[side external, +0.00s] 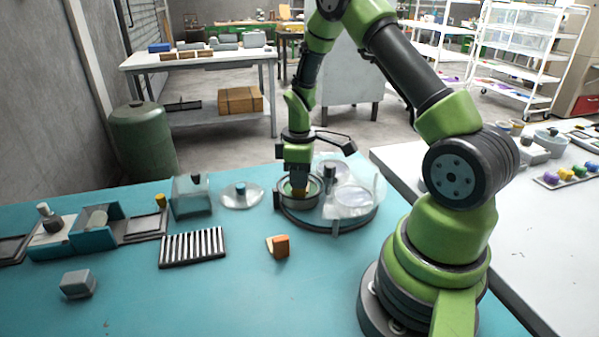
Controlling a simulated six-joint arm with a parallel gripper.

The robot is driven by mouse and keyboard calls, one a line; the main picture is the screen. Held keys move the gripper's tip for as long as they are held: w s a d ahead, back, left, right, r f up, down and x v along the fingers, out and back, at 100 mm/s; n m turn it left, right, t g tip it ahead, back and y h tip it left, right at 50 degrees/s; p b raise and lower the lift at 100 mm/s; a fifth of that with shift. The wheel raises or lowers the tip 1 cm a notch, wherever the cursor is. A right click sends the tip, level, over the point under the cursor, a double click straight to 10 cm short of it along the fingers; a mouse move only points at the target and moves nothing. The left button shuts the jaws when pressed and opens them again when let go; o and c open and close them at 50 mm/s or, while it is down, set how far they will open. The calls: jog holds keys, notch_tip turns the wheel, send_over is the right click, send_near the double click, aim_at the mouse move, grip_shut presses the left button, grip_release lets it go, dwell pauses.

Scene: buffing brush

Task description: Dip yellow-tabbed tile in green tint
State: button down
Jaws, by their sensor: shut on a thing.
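My gripper (299,185) points straight down over a round grey pot (282,203) with green inside, at the left of a dark round stand (318,224). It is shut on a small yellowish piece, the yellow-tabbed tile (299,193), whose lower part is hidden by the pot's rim. The tile's lower end appears to be inside the pot; I cannot tell whether it touches the green tint.
Clear lids (354,197) and another pot crowd the stand's right side. A clear lid with a blue knob (241,190), a slotted rack (193,247), an orange block (279,245) and a grey block (77,284) lie on the teal table. The front middle is clear.

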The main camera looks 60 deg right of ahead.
jog(key=shift+f, duration=0.55)
jog(key=shift+r, duration=0.1)
dwell(2.6)
jog(key=shift+r, duration=1.75)
dwell(0.5)
jog(key=shift+r, duration=2)
